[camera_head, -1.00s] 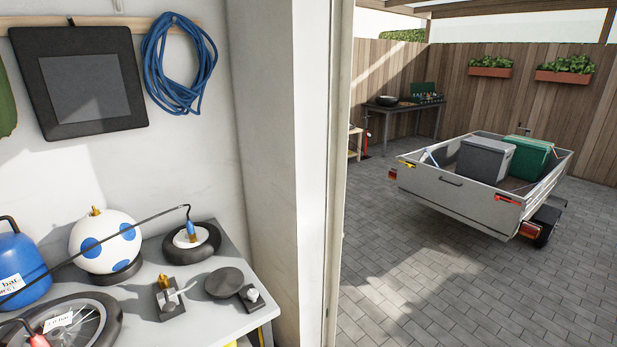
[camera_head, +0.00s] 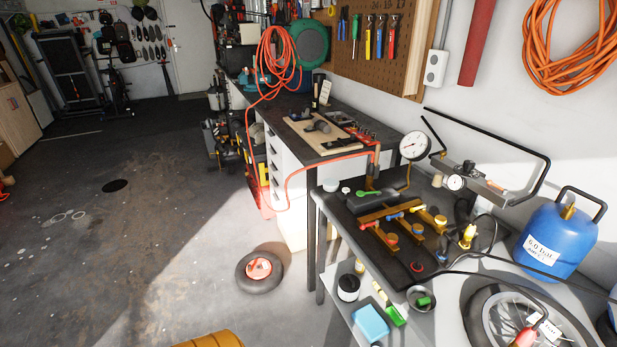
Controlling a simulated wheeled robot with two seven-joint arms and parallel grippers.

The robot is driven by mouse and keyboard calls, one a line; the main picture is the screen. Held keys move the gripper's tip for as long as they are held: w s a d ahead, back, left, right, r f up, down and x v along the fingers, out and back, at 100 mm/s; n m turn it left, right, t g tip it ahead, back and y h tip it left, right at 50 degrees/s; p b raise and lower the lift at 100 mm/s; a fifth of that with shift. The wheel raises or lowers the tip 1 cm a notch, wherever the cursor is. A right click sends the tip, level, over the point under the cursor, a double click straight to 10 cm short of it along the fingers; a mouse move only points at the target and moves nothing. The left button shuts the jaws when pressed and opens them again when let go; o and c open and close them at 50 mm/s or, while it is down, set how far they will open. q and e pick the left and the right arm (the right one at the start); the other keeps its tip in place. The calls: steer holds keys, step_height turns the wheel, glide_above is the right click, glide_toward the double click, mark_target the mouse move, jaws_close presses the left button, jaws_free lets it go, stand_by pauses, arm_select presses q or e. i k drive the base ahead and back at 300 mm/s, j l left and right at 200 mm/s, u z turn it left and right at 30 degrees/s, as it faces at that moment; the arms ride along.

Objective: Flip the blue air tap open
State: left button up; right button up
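The air manifold (camera_head: 388,211) is a brass bar with several branches, on a dark board on the grey workbench at the right. Small coloured levers sit on its branches. The blue tap lever (camera_head: 395,215) appears to be the one on the middle branch, between a red lever (camera_head: 368,224) and a yellow lever (camera_head: 418,208). A green lever (camera_head: 368,193) lies near the red hose end. The levers are too small to tell exactly how each is turned. Neither of my grippers is in view.
A pressure gauge (camera_head: 413,146) stands behind the manifold. A blue tank (camera_head: 558,237) and a wheel (camera_head: 508,322) are to its right. A lower shelf holds a light-blue box (camera_head: 370,323). A small tyre (camera_head: 260,271) lies on the floor. The floor at left is largely clear.

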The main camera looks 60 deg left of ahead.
mark_target(388, 218)
steer(key=i+u, duration=0.1)
steer(key=u, duration=0.3)
steer(key=j+u, duration=0.1)
steer(key=u, duration=0.3)
steer(key=i+u, duration=0.15)
steer(key=u, duration=0.25)
